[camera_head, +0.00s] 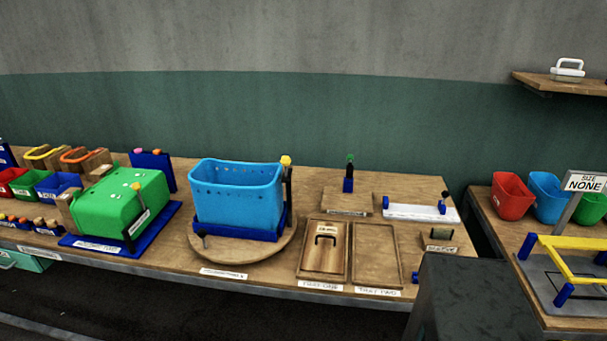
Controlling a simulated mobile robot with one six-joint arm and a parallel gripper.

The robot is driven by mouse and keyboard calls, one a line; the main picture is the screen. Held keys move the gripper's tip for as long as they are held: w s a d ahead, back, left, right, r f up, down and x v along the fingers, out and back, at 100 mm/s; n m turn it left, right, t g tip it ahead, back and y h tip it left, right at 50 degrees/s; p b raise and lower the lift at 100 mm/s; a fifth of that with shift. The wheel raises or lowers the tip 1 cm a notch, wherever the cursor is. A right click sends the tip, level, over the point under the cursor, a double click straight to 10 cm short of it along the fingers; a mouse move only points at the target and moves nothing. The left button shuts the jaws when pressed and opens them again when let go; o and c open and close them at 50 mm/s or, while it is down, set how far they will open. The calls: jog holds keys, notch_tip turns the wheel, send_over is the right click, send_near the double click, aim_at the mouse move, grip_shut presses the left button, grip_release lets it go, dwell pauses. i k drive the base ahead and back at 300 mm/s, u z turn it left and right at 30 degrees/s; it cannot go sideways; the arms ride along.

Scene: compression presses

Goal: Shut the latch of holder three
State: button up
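No label that I can read says holder three, so I cannot tell which holder it is. A light-blue bin (236,200) stands upright in a dark-blue holder (238,230) on a round wooden turntable (220,253). A black upright lever with a yellow knob (286,160) stands at its right side. A green bin (118,205) lies tilted on a blue base (90,241), with a black lever with an orange knob (136,187) at its front. Whether either lever is latched is unclear. My gripper is not in view.
Two shallow wooden trays, one with a handled lid (325,262), lie right of the turntable. A dark block (475,300) hides the table's front right. A second table (500,230) holds bins and a yellow frame.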

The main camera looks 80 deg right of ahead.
aim_at(286, 161)
jog(key=u, duration=0.35)
jog(key=k, duration=0.35)
jog(key=z, duration=2.3)
jog(key=i, duration=0.25)
jog(key=z, duration=0.3)
jog(key=k, duration=0.2)
jog(key=z, duration=0.2)
